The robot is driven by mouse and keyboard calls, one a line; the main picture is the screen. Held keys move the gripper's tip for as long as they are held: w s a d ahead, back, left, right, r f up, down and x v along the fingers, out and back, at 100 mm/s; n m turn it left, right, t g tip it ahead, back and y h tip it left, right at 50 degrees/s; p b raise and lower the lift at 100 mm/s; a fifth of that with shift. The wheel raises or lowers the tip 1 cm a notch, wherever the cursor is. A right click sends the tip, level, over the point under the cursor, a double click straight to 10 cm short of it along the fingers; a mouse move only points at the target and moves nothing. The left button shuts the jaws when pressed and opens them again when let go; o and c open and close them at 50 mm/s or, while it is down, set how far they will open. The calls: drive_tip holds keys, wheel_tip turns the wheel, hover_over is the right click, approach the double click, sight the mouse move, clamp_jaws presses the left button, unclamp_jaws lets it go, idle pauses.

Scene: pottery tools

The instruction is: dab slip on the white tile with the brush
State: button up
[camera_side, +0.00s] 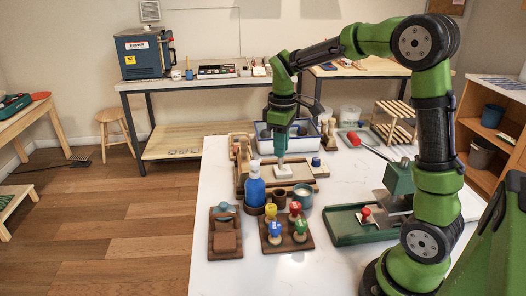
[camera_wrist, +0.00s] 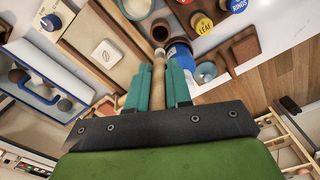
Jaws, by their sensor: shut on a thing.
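My gripper (camera_side: 281,143) is shut on the brush and stands over the wooden board (camera_side: 314,172) on the white table. The brush (camera_wrist: 158,80) has a pale wooden handle between my teal fingers (camera_wrist: 158,92); its far end reaches toward the brown cup and blue bottle in the wrist view. The white tile (camera_side: 284,171) lies on the board, just below my gripper in the side view. In the wrist view the tile (camera_wrist: 107,54) shows a leaf mark and lies left of the brush. I cannot tell whether the bristles touch anything. A cup with pale contents (camera_side: 302,193) stands in front of the board.
A blue bottle (camera_side: 255,187) and a brown cup (camera_side: 278,197) stand close in front of the board. Trays with coloured stamps (camera_side: 286,232) and brown blocks (camera_side: 225,238) are nearer. A green tray (camera_side: 350,228) is at right; a blue-rimmed basin (camera_side: 300,146) is behind.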

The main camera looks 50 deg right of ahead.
drive_tip(key=shift+r, duration=2.25)
drive_tip(key=shift+d, duration=0.15)
drive_tip(key=shift+s+d+f, duration=0.75)
drive_tip(key=shift+s+f, duration=0.1)
drive_tip(key=shift+f, duration=1.7)
drive_tip(key=shift+s+d+f, duration=0.8)
drive_tip(key=shift+f, duration=1.8)
drive_tip(key=shift+s+d+f, duration=0.75)
drive_tip(key=shift+s+f, duration=0.1)
drive_tip(key=shift+f, duration=1.7)
wheel_tip(320, 180, up, 7)
